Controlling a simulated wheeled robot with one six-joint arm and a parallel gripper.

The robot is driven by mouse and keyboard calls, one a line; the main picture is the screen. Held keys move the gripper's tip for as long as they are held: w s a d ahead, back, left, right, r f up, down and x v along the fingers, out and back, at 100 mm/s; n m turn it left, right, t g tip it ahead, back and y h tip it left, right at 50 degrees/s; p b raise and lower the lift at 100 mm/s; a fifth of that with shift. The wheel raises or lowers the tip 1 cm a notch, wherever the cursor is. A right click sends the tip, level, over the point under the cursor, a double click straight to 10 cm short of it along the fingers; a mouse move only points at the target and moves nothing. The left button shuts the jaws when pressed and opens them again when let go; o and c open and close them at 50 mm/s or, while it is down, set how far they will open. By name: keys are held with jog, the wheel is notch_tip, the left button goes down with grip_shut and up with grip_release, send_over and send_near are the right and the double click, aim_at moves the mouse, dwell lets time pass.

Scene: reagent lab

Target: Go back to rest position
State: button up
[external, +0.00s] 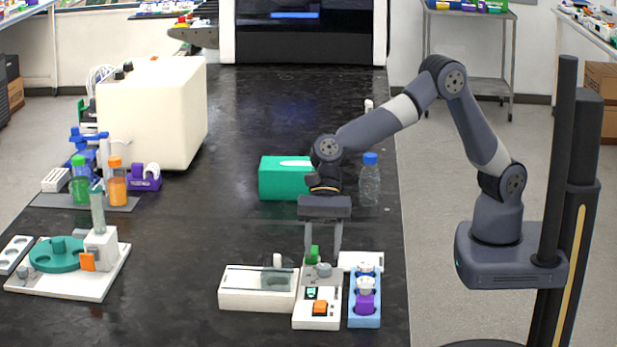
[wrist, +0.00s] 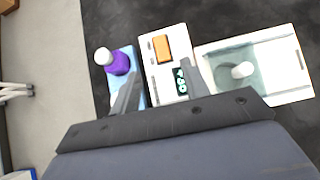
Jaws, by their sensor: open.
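My gripper (external: 323,243) hangs from the arm over the front part of the black bench, pointing down. Its two fingers are apart, just above and behind a white device with an orange button (external: 319,307). A green-topped item (external: 313,254) shows between or behind the fingers; I cannot tell which, but the gripper is not closed on it. In the wrist view the fingers (wrist: 160,88) are spread over the device, which has an orange button and a dark display with green digits (wrist: 180,82).
A blue rack (external: 364,312) with a purple, white-capped bottle (external: 365,300) stands right of the device. A white box with a clear window (external: 258,288) is left. A green box (external: 284,178) and clear bottle (external: 369,182) stand behind. A teal-disc apparatus (external: 57,254) is far left.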

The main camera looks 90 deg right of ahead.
aim_at(321, 312)
jog(key=x, duration=1.1)
jog(key=shift+r+p, duration=0.2)
jog(key=shift+p, duration=0.3)
jog(key=shift+f+b, duration=0.25)
jog(key=shift+b, duration=0.15)
